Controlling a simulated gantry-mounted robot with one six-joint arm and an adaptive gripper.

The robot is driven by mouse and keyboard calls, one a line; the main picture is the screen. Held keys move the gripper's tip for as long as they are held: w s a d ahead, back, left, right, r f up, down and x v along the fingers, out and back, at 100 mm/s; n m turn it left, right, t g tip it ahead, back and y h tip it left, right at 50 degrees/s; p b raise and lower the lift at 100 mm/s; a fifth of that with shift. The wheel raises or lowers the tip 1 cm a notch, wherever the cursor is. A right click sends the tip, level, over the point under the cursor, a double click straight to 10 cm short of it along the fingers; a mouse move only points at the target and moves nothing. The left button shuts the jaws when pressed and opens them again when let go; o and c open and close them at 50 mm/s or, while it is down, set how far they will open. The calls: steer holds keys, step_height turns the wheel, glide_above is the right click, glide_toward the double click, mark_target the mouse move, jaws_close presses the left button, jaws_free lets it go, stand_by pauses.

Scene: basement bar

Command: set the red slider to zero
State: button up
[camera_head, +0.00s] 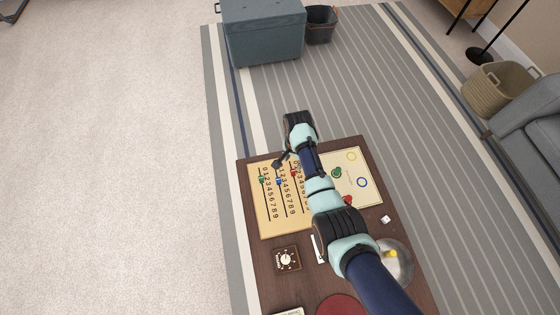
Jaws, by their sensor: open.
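A tan slider board (272,222) lies on a dark wooden table (254,263), with columns numbered from 0 at the far end to 9 at the near end. The red slider (294,174) is in the rightmost visible column, close to my arm and a little below the 0 end; its exact number is too small to read. A green slider (262,180) and a blue slider (279,181) sit in the columns to its left. My gripper (279,164) is open above the board's far part, just left of and beyond the red slider. My arm hides the board's right part.
A white die (385,219), a clear bowl (405,262), a dial box (287,258) and a red disc (341,305) are nearer.

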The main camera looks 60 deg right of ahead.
mark_target(293, 171)
step_height(293, 171, down, 8)
steer(key=b, duration=0.5)
steer(key=shift+s+r, duration=0.1)
steer(key=shift+s, duration=0.05)
jaws_close()
